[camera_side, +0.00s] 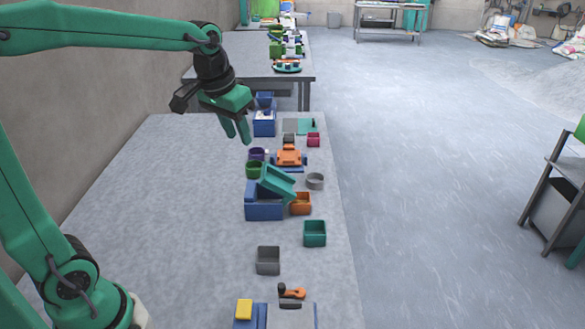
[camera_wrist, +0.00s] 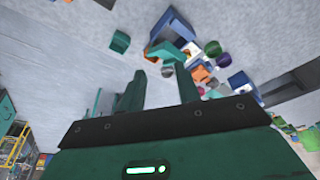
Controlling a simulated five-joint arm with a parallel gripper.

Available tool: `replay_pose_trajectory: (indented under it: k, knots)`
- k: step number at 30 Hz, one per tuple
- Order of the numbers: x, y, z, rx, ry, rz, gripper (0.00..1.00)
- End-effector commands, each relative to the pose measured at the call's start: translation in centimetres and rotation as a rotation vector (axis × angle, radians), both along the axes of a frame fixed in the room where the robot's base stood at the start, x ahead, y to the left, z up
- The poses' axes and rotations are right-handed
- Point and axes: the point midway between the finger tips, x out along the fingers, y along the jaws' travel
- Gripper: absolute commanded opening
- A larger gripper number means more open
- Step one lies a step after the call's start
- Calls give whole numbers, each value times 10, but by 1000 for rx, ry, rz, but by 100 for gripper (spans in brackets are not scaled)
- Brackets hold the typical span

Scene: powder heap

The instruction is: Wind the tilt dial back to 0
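I cannot make out a tilt dial or its marking in either view. A teal tray (camera_side: 278,183) sits tilted on a blue stand (camera_side: 264,210) in the middle of the bench, sloping down to the right. The blue stand also shows near the top of the wrist view (camera_wrist: 172,24). My gripper (camera_side: 237,131) hangs above the bench, up and left of the stand and apart from it. Its two fingers (camera_wrist: 161,88) are spread in the wrist view with nothing between them.
An orange bin (camera_side: 301,204), a teal bin (camera_side: 315,233), a grey bin (camera_side: 268,260) and a grey round cup (camera_side: 315,181) stand around the stand. Green (camera_side: 254,169) and purple (camera_side: 257,154) cups are behind it. The bench's left side (camera_side: 170,210) is clear.

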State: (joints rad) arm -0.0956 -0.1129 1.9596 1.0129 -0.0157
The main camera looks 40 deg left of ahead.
Motion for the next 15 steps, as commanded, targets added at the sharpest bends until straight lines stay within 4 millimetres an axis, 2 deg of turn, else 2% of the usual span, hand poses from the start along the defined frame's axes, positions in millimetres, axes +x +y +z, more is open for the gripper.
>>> replay_pose_trajectory:
  k: [8, 15]
  knots:
    - [8, 3, -3, 18, 14, -63, 33]
    - [36, 13, -11, 76, 53, -286, 33]
